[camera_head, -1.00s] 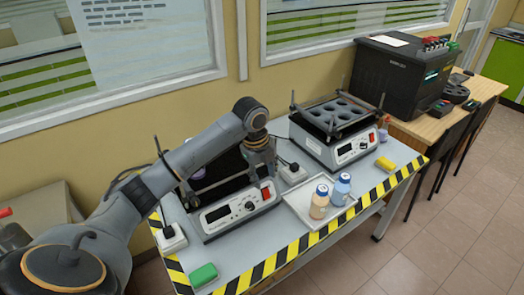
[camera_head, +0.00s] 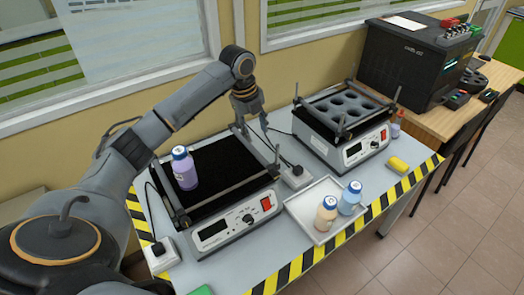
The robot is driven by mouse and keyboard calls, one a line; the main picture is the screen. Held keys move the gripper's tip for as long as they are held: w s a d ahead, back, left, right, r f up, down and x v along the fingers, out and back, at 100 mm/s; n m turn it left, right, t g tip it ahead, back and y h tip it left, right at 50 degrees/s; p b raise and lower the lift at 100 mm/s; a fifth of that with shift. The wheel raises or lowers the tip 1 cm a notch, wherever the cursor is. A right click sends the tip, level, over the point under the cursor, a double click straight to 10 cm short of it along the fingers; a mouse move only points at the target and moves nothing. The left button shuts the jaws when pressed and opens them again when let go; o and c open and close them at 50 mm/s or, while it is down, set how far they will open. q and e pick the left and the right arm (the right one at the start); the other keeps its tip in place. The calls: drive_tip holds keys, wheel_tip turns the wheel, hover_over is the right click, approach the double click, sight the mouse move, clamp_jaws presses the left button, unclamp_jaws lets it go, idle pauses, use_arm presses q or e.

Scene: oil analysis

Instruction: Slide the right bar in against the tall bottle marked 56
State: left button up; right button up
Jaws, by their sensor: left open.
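A purple bottle with a blue cap (camera_head: 185,170) stands upright on the black mat (camera_head: 222,160) of the near shaker, toward its left side. Its marking is too small to read. The shaker's right bar (camera_head: 263,151) runs along the mat's right edge, with a wide gap of bare mat between it and the bottle. My left gripper (camera_head: 254,131) is open and empty, pointing down near the back end of the right bar. I cannot tell whether it touches the bar. My right gripper is not in view.
A white tray (camera_head: 299,207) holds an orange bottle (camera_head: 326,213) and a blue bottle (camera_head: 350,198). A second shaker with a holed rack (camera_head: 344,108) stands to the right. A yellow block (camera_head: 398,164) lies near the striped table edge.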

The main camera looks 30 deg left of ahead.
use_arm(q)
drive_tip(key=p, duration=0.1)
approach(263, 159)
drive_tip(key=f, duration=0.4)
drive_tip(key=w+f+p, duration=0.1)
drive_tip(key=f, duration=0.2)
drive_tip(key=shift+w+d+f, duration=0.1)
drive_tip(key=shift+w+d, duration=0.05)
drive_tip(key=shift+w, duration=0.05)
drive_tip(key=shift+d+f, duration=0.1)
drive_tip(key=shift+f, duration=0.25)
drive_tip(key=shift+f+p, duration=0.3)
drive_tip(key=shift+f, duration=0.05)
drive_tip(key=shift+w, duration=0.1)
drive_tip(key=shift+c, duration=0.5)
drive_tip(key=c, duration=0.7)
clamp_jaws()
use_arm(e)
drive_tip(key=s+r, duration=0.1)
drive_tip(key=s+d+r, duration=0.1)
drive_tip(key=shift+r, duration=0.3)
